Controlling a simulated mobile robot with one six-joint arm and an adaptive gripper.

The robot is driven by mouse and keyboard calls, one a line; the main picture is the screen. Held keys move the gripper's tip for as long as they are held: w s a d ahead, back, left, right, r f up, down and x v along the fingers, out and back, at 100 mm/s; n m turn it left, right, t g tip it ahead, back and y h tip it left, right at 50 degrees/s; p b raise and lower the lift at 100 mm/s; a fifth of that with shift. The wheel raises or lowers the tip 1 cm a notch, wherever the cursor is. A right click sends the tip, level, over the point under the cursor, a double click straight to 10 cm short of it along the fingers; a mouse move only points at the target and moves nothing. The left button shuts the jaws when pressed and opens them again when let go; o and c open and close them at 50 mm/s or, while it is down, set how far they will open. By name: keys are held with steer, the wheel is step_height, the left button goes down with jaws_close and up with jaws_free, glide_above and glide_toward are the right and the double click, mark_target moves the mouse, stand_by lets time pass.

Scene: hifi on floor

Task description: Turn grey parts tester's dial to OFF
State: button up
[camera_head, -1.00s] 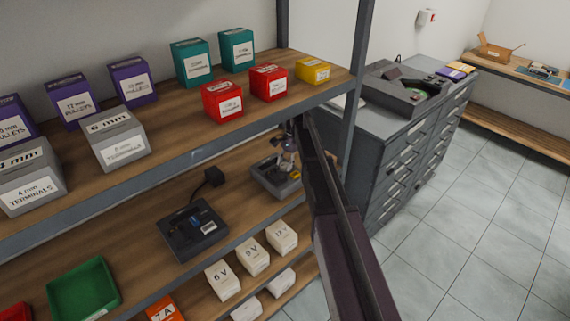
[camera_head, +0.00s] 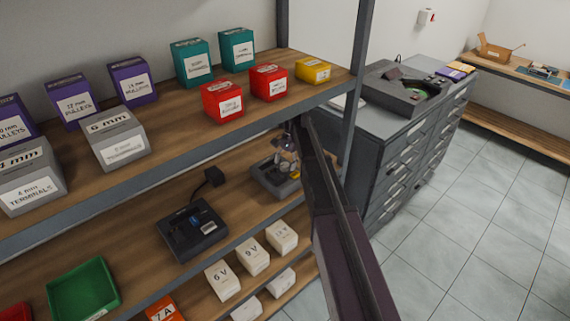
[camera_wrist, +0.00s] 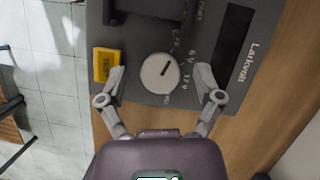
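The grey parts tester (camera_head: 268,182) sits on the middle shelf, partly hidden behind my arm in the head view. In the wrist view the tester (camera_wrist: 140,98) shows its round, pale dial (camera_wrist: 153,82), with a short dark mark slanting up and to the right. Printed labels, including 6 V and 12 V, stand to the dial's right; smaller ones are hard to read. My gripper (camera_wrist: 161,76) is open, one finger on each side of the dial, with gaps visible between fingers and dial. In the head view my gripper (camera_head: 286,155) is over the tester.
A yellow button (camera_wrist: 106,65) is close to the left finger. A dark device (camera_head: 193,230) with a black plug lies left of the tester. White boxes (camera_head: 252,256) stand in front. The upper shelf (camera_head: 185,140) with coloured boxes is close above. A grey cabinet (camera_head: 400,150) stands right.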

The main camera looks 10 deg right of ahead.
steer(key=shift+m, duration=0.5)
